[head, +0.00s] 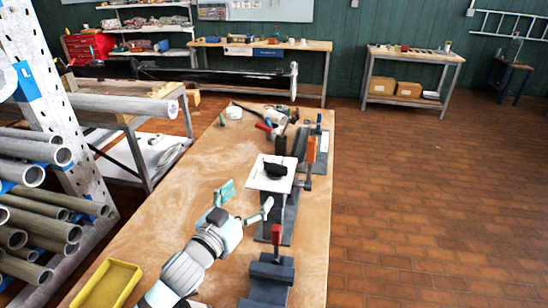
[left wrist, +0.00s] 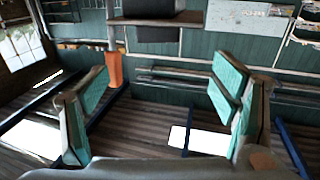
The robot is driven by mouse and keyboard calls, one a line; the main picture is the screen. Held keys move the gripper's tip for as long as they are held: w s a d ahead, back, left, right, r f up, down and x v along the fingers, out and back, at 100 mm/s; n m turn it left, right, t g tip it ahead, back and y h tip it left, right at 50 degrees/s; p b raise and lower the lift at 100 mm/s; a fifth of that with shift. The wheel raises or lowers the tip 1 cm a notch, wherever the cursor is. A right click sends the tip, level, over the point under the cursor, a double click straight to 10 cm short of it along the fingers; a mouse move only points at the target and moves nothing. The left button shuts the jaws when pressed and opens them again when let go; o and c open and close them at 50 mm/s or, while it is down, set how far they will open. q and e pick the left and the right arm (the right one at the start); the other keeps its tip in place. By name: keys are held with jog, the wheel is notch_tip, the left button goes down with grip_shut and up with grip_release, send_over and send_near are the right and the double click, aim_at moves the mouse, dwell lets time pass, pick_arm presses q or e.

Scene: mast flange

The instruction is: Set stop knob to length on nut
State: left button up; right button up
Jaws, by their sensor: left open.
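My left gripper (head: 246,197) is open and empty above the workbench, at the near-left side of a white plate (head: 258,181). A black block (head: 275,170) sits on that plate. In the left wrist view the teal pads of my left gripper (left wrist: 160,105) stand wide apart with nothing between them. An orange handle (head: 311,149) stands upright right of the plate; an orange handle also shows in the left wrist view (left wrist: 114,68). A red-orange piece (head: 276,234) stands nearer me. I cannot tell which part is the stop knob, and no nut is distinguishable. My right gripper is out of view.
The wooden workbench (head: 190,185) carries a dark vise-like fixture (head: 268,278), a yellow tray (head: 108,285) and hand tools at its far end. A rack of metal pipes (head: 40,200) stands at the left. Tiled floor (head: 430,190) at right is clear.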

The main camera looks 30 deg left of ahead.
aim_at(275, 168)
pick_arm(q)
jog(key=w, duration=0.9)
jog(key=w+b, duration=0.1)
jog(key=w, duration=0.4)
jog(key=shift+w+d+f, duration=0.1)
jog(key=shift+w+d, duration=0.05)
jog(key=shift+d, duration=0.1)
jog(key=shift+c, duration=0.6)
jog(key=c, duration=1.1)
jog(key=shift+o, duration=0.2)
jog(key=y+p, duration=0.1)
jog(key=n+p, duration=0.1)
jog(key=shift+r+y+p, duration=0.25)
jog(key=shift+y+p, duration=0.15)
jog(key=shift+d+f+n+y+b, duration=0.1)
jog(key=shift+f+n+y+b, duration=0.2)
jog(key=shift+n+y, duration=0.15)
jog(key=shift+f+n+y+b, duration=0.35)
jog(key=shift+y+b, duration=0.2)
jog(key=shift+b, duration=0.45)
jog(key=shift+r+g+y+b, duration=0.2)
jog(key=shift+g+y+b, duration=0.1)
jog(key=shift+y, duration=0.1)
jog(key=shift+r, duration=0.15)
